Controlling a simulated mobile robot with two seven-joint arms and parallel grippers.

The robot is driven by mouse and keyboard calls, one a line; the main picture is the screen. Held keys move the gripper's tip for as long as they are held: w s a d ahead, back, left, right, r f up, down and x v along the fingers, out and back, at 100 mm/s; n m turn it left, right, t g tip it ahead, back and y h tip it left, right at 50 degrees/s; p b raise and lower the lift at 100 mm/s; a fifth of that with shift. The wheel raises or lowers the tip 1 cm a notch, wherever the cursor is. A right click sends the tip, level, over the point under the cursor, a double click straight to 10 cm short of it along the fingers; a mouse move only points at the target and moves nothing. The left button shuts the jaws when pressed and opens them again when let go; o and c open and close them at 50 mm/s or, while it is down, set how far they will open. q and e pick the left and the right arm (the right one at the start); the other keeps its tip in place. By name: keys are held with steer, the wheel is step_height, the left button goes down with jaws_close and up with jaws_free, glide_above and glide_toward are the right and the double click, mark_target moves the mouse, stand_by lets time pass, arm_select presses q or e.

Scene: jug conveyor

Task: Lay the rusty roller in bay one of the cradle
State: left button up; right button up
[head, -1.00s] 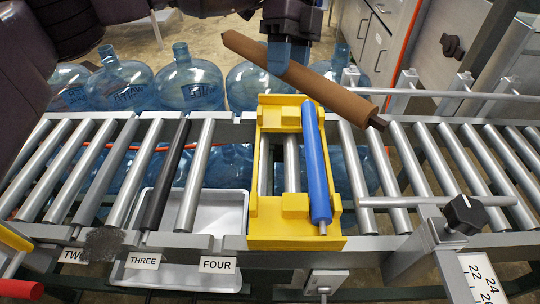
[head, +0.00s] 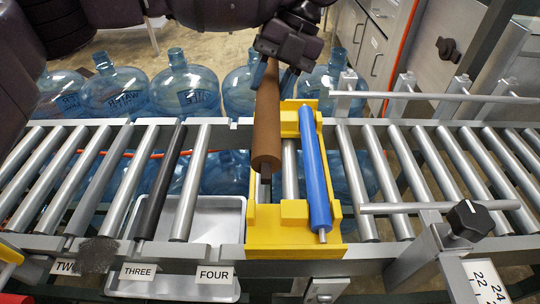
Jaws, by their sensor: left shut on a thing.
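The rusty roller (head: 267,130) is brown with a dark shaft end. My left gripper (head: 272,72) is shut on it near its far end. The roller points toward the near side, over the left bay of the yellow cradle (head: 270,236). It looks held above the cradle, though its exact height is hard to tell. A blue roller (head: 315,165) lies in the cradle's right bay. The roller hides part of the cradle's left side. My right gripper is not in view.
The cradle sits on a conveyor of grey rollers (head: 190,190), with one black roller (head: 158,185) to its left. A white tray (head: 215,225) lies below. Water jugs (head: 187,92) stand behind. A rail with a black knob (head: 468,220) is at right.

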arm_select(q)
step_height(320, 180, down, 17)
steer(key=b, duration=0.3)
steer(key=shift+f+b, duration=0.2)
steer(key=shift+b, duration=0.1)
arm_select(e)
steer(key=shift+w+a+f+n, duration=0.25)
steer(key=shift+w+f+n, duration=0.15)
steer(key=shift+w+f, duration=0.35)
arm_select(q)
steer(key=o, duration=1)
steer(key=shift+o, duration=0.8)
steer(key=p+v, duration=0.1)
steer(key=v, duration=1.1)
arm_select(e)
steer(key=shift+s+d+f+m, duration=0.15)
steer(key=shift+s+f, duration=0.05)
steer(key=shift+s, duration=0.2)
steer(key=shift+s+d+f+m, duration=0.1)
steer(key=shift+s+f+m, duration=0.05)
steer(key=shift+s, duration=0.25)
